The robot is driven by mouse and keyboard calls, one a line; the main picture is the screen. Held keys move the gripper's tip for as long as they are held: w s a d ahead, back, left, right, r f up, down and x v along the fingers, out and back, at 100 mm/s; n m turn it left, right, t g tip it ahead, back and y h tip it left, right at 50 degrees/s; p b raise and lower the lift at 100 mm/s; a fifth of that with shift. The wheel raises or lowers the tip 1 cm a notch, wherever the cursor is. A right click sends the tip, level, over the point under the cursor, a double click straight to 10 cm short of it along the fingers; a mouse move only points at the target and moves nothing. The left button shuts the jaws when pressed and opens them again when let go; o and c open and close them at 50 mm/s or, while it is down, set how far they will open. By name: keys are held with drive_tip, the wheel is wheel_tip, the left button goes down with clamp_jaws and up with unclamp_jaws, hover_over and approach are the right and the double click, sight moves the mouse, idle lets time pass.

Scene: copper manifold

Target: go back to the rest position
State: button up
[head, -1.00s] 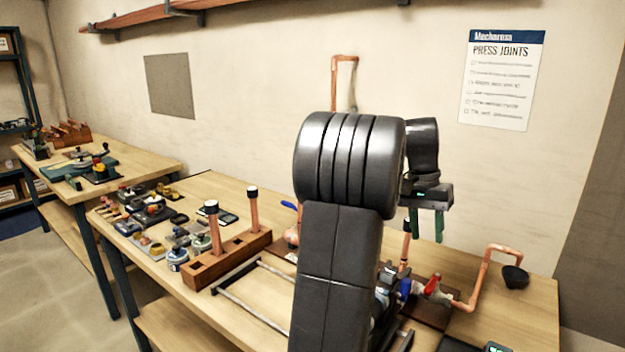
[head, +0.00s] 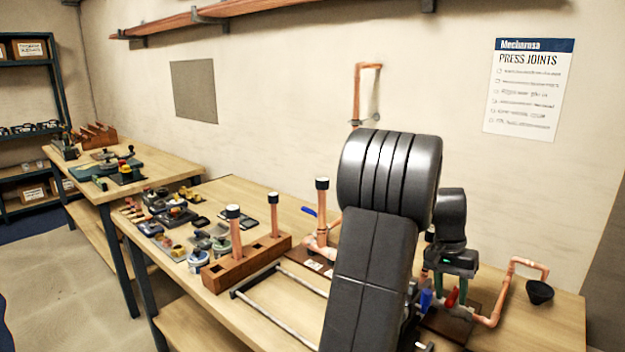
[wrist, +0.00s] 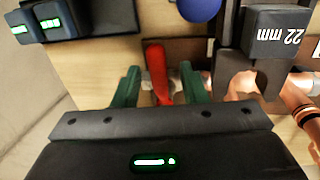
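My gripper (head: 452,284) is low over the back right of the workbench, partly behind my own arm. In the wrist view, its two green fingers (wrist: 160,76) are spread apart. A red valve handle (wrist: 157,62) lies between them, with a visible gap on each side. The red handle also shows just below the gripper in the head view (head: 451,298). My arm is bent, its elbow high in front of the bench. The valve body is mostly hidden.
A dark block marked 22 mm (wrist: 277,38) and copper pipes (wrist: 300,105) are close right of the fingers. A blue handle (head: 426,300) is beside the red one. A bent copper pipe (head: 510,280) rises at right. A wooden block (head: 247,262) holds capped pipes.

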drive_tip(key=shift+r, duration=0.1)
wheel_tip(320, 180, up, 13)
drive_tip(key=w+a, duration=0.2)
drive_tip(key=f, duration=0.4)
drive_tip(key=s+d+f, duration=0.1)
drive_tip(key=f, duration=0.4)
drive_tip(key=s+d+f, duration=0.1)
drive_tip(key=f, duration=0.3)
drive_tip(key=shift+f, duration=0.3)
drive_tip(key=shift+d+n, duration=0.15)
drive_tip(key=shift+n, duration=0.15)
drive_tip(key=shift+s+d+r+n+b, duration=0.1)
drive_tip(key=shift+s+d+n+b, duration=0.15)
drive_tip(key=shift+n, duration=0.25)
drive_tip(key=shift+s+d+r+n+b, duration=0.15)
drive_tip(key=shift+n+b, duration=0.15)
drive_tip(key=shift+n, duration=0.2)
